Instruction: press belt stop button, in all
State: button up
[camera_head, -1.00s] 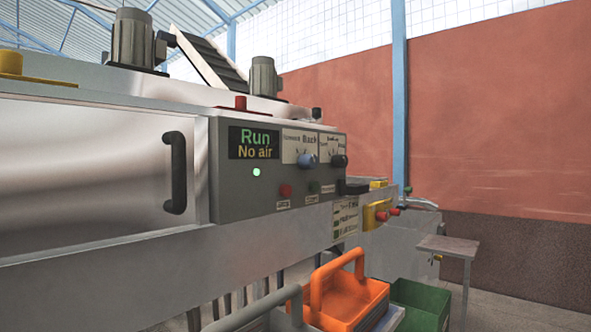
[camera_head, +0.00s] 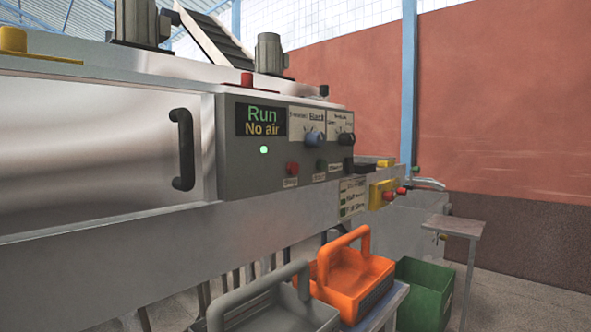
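A grey control panel (camera_head: 232,175) is fixed to the machine's front, with a display (camera_head: 261,121) reading "Run" and "No air" and a lit green lamp (camera_head: 264,150) below it. A red button (camera_head: 292,168) sits low on the panel, with a dark green button (camera_head: 321,164) to its right. Their small labels are too blurred to read. Further right, a yellow box (camera_head: 381,195) carries a red button (camera_head: 388,195). I cannot tell which button is the belt stop. My gripper is not in view.
Blue (camera_head: 313,139) and black (camera_head: 345,138) knobs sit on the panel. A black door handle (camera_head: 183,150) sticks out at left. Grey (camera_head: 275,318) and orange (camera_head: 352,279) handled totes and a green crate (camera_head: 425,291) stand below. A small table (camera_head: 455,225) is at right.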

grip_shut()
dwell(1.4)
